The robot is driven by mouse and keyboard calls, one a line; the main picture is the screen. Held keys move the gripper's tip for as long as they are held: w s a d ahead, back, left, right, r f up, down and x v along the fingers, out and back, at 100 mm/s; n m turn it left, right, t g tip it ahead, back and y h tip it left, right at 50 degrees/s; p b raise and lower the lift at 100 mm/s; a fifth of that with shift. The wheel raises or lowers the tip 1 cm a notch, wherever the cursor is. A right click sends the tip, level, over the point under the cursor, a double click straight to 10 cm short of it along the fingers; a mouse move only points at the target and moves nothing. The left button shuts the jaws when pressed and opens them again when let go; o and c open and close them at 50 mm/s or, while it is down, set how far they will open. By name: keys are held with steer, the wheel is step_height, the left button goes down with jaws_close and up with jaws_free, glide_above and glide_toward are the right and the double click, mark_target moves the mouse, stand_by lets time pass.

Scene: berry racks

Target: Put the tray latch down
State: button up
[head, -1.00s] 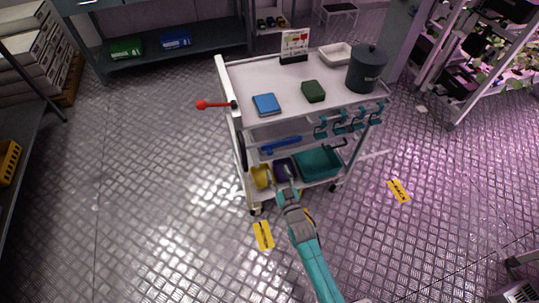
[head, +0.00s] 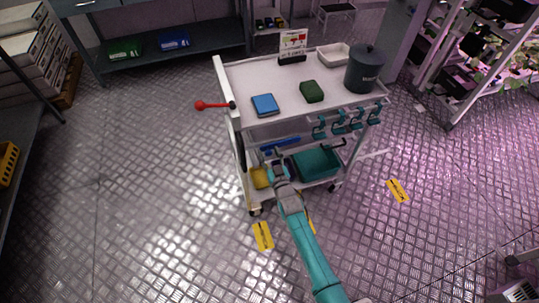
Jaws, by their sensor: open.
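I cannot pick out a tray latch for certain in the head view. A white cart (head: 300,75) stands in the middle, with a red knob on a lever (head: 212,105) sticking out level from its left end. My gripper (head: 272,157) is open, at the front of the cart's lower part, just below a blue long-handled tool (head: 281,146) on the middle shelf. I see nothing held in it. Below, a yellow container (head: 261,178) and a teal bin (head: 317,162) sit on the bottom shelf. My gripper largely hides the dark purple container between them.
On the cart top are a blue pad (head: 265,105), a green sponge (head: 312,91), a dark bucket (head: 364,68), a white tray (head: 334,54) and a sign (head: 292,45). Several teal clips (head: 340,122) hang along its front edge. The floor left of the cart is clear.

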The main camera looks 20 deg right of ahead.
jaws_close()
steer(key=shift+f, duration=0.1)
steer(key=d+f+n, duration=1.2)
steer(key=n, duration=0.6)
steer(key=shift+d+f, duration=0.15)
steer(key=shift+d, duration=0.05)
stand_by(0.7)
